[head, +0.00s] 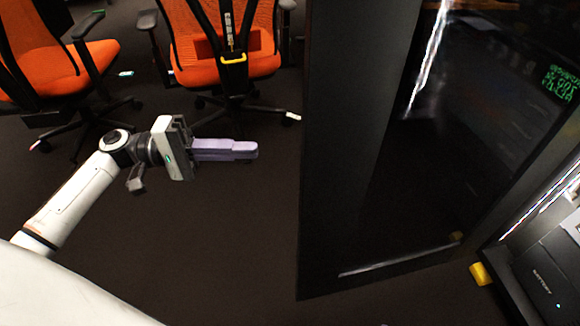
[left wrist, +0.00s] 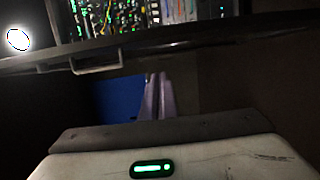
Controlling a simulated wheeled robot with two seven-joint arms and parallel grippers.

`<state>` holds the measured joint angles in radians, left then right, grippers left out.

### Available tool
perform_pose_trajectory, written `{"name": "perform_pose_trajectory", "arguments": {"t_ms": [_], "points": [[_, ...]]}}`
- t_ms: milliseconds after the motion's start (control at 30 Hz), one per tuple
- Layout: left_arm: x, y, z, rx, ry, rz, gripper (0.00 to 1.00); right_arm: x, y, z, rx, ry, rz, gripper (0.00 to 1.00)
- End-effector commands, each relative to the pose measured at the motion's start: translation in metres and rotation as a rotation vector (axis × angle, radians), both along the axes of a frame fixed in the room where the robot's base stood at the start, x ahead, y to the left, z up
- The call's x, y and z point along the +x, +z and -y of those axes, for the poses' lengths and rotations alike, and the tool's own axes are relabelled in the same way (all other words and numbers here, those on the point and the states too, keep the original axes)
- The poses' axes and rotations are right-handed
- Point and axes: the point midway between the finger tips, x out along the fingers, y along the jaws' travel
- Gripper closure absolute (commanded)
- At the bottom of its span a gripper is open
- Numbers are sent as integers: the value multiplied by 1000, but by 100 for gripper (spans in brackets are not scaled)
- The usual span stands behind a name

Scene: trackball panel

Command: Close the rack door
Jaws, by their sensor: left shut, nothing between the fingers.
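The rack door (head: 345,150) is a tall dark panel with a glossy, glass-like face in the head view. It stands swung open, its lower edge out over the floor and its right side near the rack (head: 545,265). My left gripper (head: 256,150) has its purple fingers closed together, with nothing between them. In the head view the fingertips lie left of the door's near edge, with a visible gap. The left wrist view shows the closed fingers (left wrist: 158,95) below a dark bar with a metal handle (left wrist: 95,64). My right gripper is out of view.
Orange office chairs (head: 215,45) stand at the back left. A yellow piece (head: 480,273) sits at the foot of the rack. Dark floor (head: 220,240) is clear between my left arm and the door. Lit rack equipment (left wrist: 150,15) shows in the left wrist view.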

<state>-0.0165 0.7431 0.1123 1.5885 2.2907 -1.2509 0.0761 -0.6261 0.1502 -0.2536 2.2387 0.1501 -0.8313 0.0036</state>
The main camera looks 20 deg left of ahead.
Motion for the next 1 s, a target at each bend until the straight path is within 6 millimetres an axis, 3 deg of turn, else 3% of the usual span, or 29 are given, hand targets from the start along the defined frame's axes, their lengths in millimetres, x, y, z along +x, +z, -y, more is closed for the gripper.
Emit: {"name": "perform_pose_trajectory", "arguments": {"t_ms": [400,633,1000], "points": [[33,-1,82,0,-3,2,100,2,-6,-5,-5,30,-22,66],[5,-2,98,3,-1,-1,100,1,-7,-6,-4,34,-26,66],[-1,-1,102,2,1,-1,100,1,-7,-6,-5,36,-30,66]]}}
